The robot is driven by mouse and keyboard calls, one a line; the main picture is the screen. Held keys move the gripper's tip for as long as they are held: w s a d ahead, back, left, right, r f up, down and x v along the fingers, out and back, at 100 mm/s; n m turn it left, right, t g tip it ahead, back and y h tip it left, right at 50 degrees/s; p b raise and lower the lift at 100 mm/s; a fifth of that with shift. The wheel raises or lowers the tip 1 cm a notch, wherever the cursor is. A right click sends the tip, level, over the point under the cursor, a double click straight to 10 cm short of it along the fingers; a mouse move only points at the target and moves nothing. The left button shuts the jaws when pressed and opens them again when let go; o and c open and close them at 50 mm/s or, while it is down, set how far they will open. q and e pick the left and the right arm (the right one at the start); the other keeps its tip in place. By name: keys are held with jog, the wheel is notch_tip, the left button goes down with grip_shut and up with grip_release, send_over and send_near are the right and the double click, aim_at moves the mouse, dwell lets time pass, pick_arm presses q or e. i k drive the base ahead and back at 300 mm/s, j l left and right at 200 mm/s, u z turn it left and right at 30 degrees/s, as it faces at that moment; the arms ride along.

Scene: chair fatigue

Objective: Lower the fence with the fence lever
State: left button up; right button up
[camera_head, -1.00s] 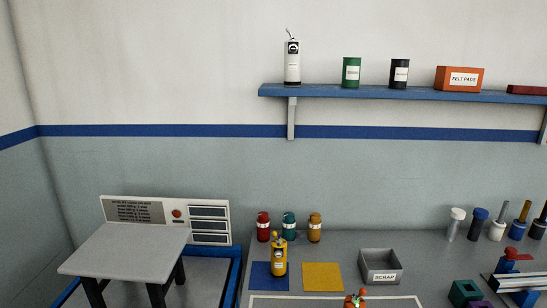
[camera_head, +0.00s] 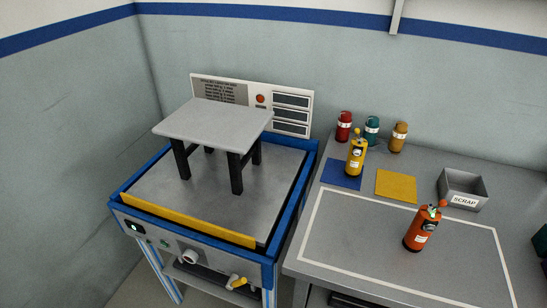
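The fence looks to be the long yellow bar (camera_head: 188,224) along the front edge of the blue-framed test bed (camera_head: 115,198). It stands upright above the bed's front rim. The fence lever looks to be the small yellow handle (camera_head: 238,282) low on the front of the machine, right of a grey round knob (camera_head: 191,257). Neither of my grippers is in view.
A grey stool (camera_head: 214,121) with dark legs stands on the bed, before a white panel with a red button (camera_head: 260,99). On the bench to the right are an orange bottle (camera_head: 421,228), a yellow bottle (camera_head: 356,157) and a scrap bin (camera_head: 464,189).

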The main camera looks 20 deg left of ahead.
aim_at(234, 281)
jog(key=k+u, duration=0.1)
jog(key=u, duration=0.75)
